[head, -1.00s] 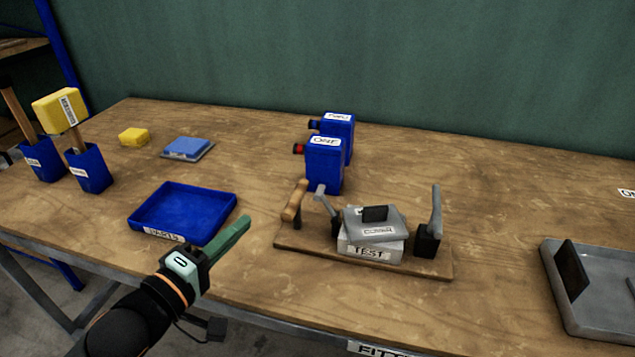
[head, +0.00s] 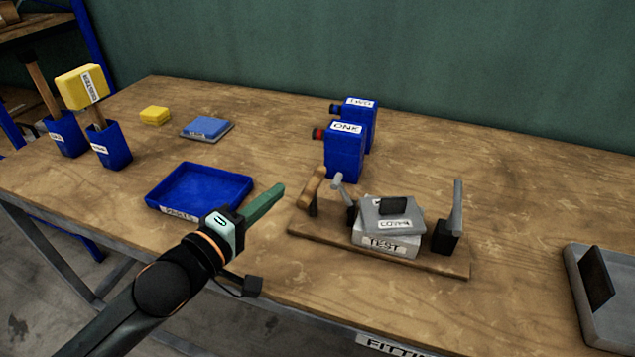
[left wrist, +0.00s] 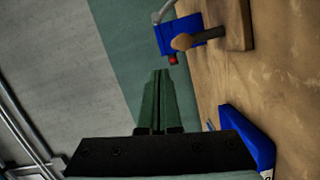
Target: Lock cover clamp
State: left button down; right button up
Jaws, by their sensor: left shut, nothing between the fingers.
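A wooden board (head: 300,229) on the table carries the cover fixture. A grey cover (head: 388,219) with a black handle lies slightly askew on a pale block labelled TEST (head: 384,245). Left of it stand a wooden-handled lever (head: 313,186) and a grey metal lever (head: 344,191). On the right a grey upright clamp arm (head: 457,206) rises from a black base. My left gripper (head: 272,196) is shut and empty, left of the wooden handle and apart from it. In the left wrist view its green fingers (left wrist: 158,100) are together, with the wooden handle (left wrist: 183,42) beyond. My right gripper is not in view.
A blue tray (head: 163,204) lies left behind my left gripper. Two blue containers (head: 343,155) stand behind the fixture. A grey tray (head: 590,310) is at the right. Blue holders (head: 112,147) with wooden-handled tools stand at the far left.

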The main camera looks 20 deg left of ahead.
aim_at(344, 193)
pick_arm(q)
jog(key=w+d+f, duration=0.1)
jog(key=w+d, duration=0.5)
jog(key=w, duration=0.1)
dwell(0.3)
dwell(0.3)
